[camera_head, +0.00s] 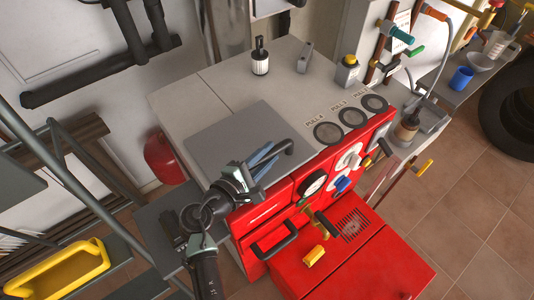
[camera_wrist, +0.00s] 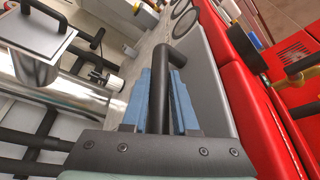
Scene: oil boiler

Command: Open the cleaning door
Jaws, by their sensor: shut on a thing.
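The grey panel (camera_head: 240,138), which looks like the cleaning door, lies on the light top of the red boiler (camera_head: 262,207). I cannot tell whether it is raised at all. A black bent bar handle (camera_head: 284,148) is at its front edge. My gripper (camera_head: 264,160) is at this handle, with its blue fingers on either side. In the wrist view the handle (camera_wrist: 158,92) runs between the two blue fingers of my gripper (camera_wrist: 160,105), which are shut on it. The handle's lower end is hidden behind my gripper in that view.
Gauges and knobs (camera_head: 313,184) are on the red front. A second black handle (camera_head: 274,241) sits on the lower front, beside an open-standing red part (camera_head: 365,255). A white-and-black canister (camera_head: 260,57) stands on the top. Tiled floor (camera_head: 450,220) is free at right.

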